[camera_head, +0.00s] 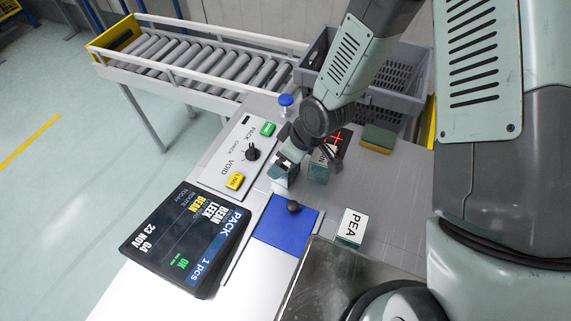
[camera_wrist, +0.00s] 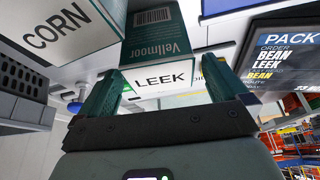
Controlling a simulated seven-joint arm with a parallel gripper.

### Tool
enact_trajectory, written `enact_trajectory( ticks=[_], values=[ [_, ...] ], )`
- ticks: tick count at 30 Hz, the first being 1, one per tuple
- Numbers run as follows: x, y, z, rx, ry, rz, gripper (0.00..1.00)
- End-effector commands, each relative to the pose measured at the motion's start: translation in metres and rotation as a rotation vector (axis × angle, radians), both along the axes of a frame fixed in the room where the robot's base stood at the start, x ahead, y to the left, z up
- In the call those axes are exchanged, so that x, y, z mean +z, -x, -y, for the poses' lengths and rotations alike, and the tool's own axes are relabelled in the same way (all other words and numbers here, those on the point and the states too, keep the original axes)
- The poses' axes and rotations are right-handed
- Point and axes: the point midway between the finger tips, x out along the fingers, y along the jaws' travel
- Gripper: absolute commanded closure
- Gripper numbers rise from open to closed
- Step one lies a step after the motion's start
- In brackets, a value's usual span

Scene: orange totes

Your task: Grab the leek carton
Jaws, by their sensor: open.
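The leek carton, teal with a white face reading LEEK, is in the middle of the wrist view (camera_wrist: 160,77). My gripper (camera_wrist: 162,90) is open, with one teal finger on each side of the carton's near end; I cannot tell whether they touch it. In the head view my gripper is at the top of a small carton (camera_head: 284,174) left of another carton, and the arm partly covers both.
The corn carton (camera_wrist: 60,28) stands close to the left of the leek carton in the wrist view. A pea carton (camera_head: 351,226) stands nearer the metal tray (camera_head: 335,283). A blue mat (camera_head: 287,222), control panel (camera_head: 238,155) and order screen (camera_head: 188,240) are nearby.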

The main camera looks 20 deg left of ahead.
Motion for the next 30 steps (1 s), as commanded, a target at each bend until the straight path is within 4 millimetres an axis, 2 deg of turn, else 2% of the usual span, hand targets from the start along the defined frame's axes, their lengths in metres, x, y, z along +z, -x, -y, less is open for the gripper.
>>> enact_trajectory(
  ticks=[3, 10, 22, 30],
  values=[
    [-0.0076, 0.0, -0.0032, 0.002, 0.001, 0.001, 0.0],
    [-0.0079, -0.0005, -0.0032, 0.001, 0.0, 0.001, 0.02],
    [-0.0077, -0.0004, -0.0029, 0.001, 0.0, 0.0, 0.62],
    [-0.0038, -0.0011, -0.0033, -0.001, -0.002, 0.002, 0.62]
  ],
)
